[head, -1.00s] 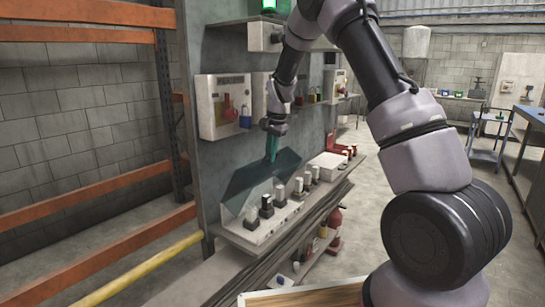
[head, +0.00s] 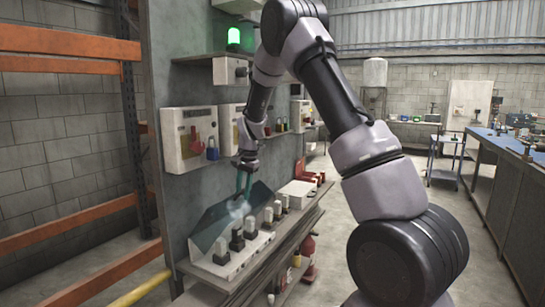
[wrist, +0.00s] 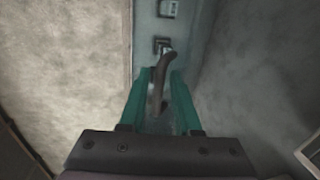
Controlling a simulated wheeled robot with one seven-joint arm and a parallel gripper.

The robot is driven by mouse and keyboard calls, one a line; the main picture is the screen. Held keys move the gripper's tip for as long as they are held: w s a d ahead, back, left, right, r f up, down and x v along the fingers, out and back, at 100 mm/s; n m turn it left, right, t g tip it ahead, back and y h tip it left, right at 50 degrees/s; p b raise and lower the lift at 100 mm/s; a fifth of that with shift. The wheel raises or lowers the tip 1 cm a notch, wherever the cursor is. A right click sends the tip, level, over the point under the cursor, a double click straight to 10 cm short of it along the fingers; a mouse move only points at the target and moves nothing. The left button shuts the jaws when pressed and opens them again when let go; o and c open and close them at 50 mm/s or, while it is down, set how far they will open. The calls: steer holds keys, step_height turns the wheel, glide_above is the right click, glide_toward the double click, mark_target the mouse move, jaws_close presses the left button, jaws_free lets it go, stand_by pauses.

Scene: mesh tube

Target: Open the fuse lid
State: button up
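The fuse lid (head: 220,217) is a see-through, dark teal panel at the fuse box (head: 228,263) in the head view. It stands tilted up along the back of the box, and the dark fuses with pale tops (head: 237,240) show uncovered in front of it. My gripper (head: 243,190) points down at the lid's upper edge; I cannot tell whether it touches. In the wrist view, the teal fingers of my gripper (wrist: 160,76) are apart, with a dark curved piece (wrist: 166,72) showing between them and a gap around it. The lid is hard to make out there.
Wall boxes with coloured padlocks (head: 190,140) hang behind the fuse box, close to my arm. A white box (head: 298,193) and red items stand farther along the shelf. An orange rack (head: 70,225) is at left. The floor at right is open before a blue-topped bench (head: 505,145).

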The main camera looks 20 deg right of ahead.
steer(key=s+d+f, duration=0.2)
steer(key=d+f, duration=0.1)
steer(key=f, duration=0.5)
steer(key=s+d+f, duration=0.2)
steer(key=s+f, duration=0.1)
steer(key=f, duration=0.4)
steer(key=s+d+r+t, duration=0.1)
steer(key=s+r, duration=0.1)
steer(key=r, duration=0.9)
steer(key=s+d+r, duration=0.1)
steer(key=s+r, duration=0.2)
steer(key=r, duration=0.7)
steer(key=s+d+r+n+t+y, duration=0.1)
steer(key=s+r+n+t, duration=0.1)
steer(key=s+r, duration=0.8)
steer(key=shift+s+d+r+n, duration=0.4)
steer(key=shift+r, duration=1.5)
